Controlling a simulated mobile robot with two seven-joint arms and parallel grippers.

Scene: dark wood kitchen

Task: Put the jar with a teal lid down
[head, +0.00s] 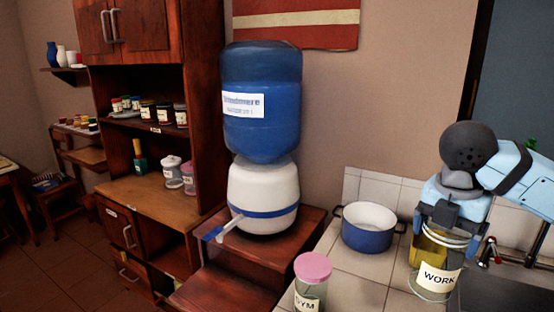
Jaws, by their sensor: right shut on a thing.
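My right gripper (446,226) comes in from the right and is shut on a glass jar (436,281) labelled "WORK" with yellowish contents. The jar is upright below the gripper, at the right of the head view. The gripper's fingers cover its top, so I cannot make out the lid's colour. The jar is in front of the tiled counter (357,272) and the sink edge. I cannot tell whether its base touches the counter. My left gripper is not in view.
A blue pot (368,228) stands on the counter left of the jar. A pink-lidded jar (311,284) stands at the front. The sink (500,290) and tap (488,252) are at right. A water dispenser (262,130) stands left. Bare tiles lie between pot and jars.

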